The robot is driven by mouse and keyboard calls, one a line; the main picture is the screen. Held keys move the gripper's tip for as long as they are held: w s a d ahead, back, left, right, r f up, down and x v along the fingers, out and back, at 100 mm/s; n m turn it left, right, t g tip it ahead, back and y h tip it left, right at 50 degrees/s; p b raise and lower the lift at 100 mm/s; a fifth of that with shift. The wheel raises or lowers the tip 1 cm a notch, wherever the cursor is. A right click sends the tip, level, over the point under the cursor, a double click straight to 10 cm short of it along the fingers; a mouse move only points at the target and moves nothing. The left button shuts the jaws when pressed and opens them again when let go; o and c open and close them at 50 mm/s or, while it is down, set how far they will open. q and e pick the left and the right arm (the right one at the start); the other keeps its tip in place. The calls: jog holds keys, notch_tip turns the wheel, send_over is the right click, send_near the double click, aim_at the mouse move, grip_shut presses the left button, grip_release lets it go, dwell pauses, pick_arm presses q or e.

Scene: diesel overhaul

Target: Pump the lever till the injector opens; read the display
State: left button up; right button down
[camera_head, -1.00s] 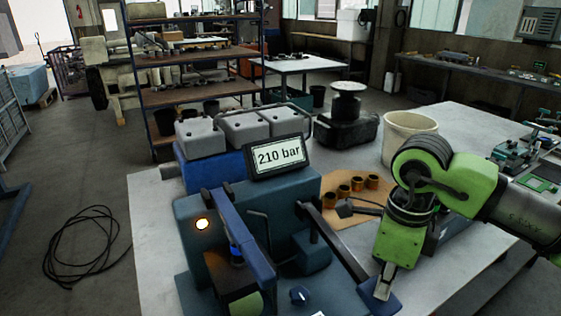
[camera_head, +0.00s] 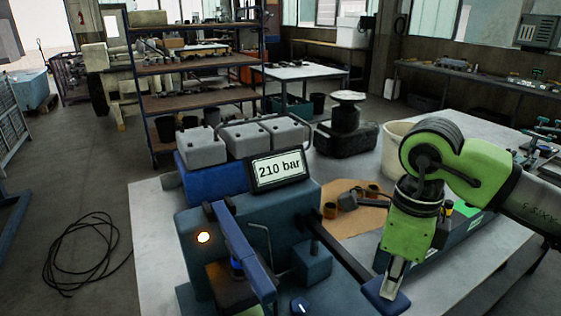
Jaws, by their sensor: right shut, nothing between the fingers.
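The blue-green injector tester (camera_head: 205,222) stands on the near part of the light bench. Its display (camera_head: 279,168) reads 210 bar. A small lamp (camera_head: 204,238) glows yellow-white on its front. The dark pump lever (camera_head: 340,250) slants down to the right and ends in a flat blue paddle (camera_head: 385,298). My right gripper (camera_head: 392,282) points down, shut and empty, with its fingertips at the paddle; I cannot tell whether they touch. The injector is not clearly made out behind the blue upright arm (camera_head: 240,245). My left gripper is not in view.
Brown bushings (camera_head: 330,210) and a dark tool lie on cardboard (camera_head: 355,218) right of the tester. A blue box with grey parts (camera_head: 212,178) stands behind it. A pale bucket (camera_head: 393,145) is partly behind my right arm. A black cable (camera_head: 85,250) lies on the floor.

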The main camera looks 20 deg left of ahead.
jog(key=shift+d+r, duration=0.15)
jog(key=shift+r, duration=0.75)
jog(key=shift+r, duration=0.1)
jog(key=shift+r+p, duration=1.2)
jog(key=shift+r, duration=0.75)
jog(key=shift+f, duration=0.1)
